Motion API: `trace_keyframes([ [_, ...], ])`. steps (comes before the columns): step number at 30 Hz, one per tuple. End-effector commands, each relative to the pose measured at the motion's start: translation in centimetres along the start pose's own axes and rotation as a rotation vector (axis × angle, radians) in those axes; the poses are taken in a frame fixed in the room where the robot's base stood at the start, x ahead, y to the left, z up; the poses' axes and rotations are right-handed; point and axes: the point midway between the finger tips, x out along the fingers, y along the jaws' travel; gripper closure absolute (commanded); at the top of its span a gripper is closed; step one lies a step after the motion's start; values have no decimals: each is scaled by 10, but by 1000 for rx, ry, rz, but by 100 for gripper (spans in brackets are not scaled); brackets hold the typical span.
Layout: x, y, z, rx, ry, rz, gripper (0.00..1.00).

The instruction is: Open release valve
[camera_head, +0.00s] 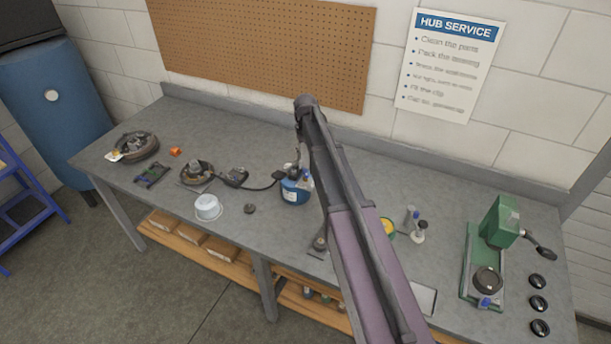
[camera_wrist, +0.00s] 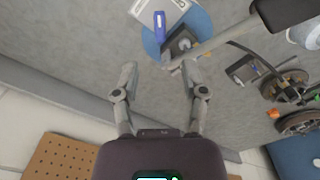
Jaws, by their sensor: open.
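A round blue container (camera_head: 293,194) with a white label stands on the grey bench. It also shows in the wrist view (camera_wrist: 203,22), near the top edge. A small blue lever-like part (camera_wrist: 160,26) stands out over it, beside a dark block-shaped fitting (camera_wrist: 183,42). I cannot tell for sure which part is the release valve. My gripper (camera_wrist: 158,72) is open and empty, its two fingers pointing towards the blue container. In the head view my arm hides most of the gripper and part of the container.
A white tub (camera_head: 208,208), hub parts (camera_head: 197,172) and a green press (camera_head: 497,225) also stand on the grey bench (camera_head: 135,222). A pegboard wall (camera_head: 262,45) rises behind.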

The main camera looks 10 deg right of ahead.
Motion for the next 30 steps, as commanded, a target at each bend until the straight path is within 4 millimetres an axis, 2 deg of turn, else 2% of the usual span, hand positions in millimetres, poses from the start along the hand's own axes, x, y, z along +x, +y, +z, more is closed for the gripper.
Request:
trace_keyframes([
  [3,14,0,0,0,0,0,44],
  [30,80,1,0,1,0,0,44],
])
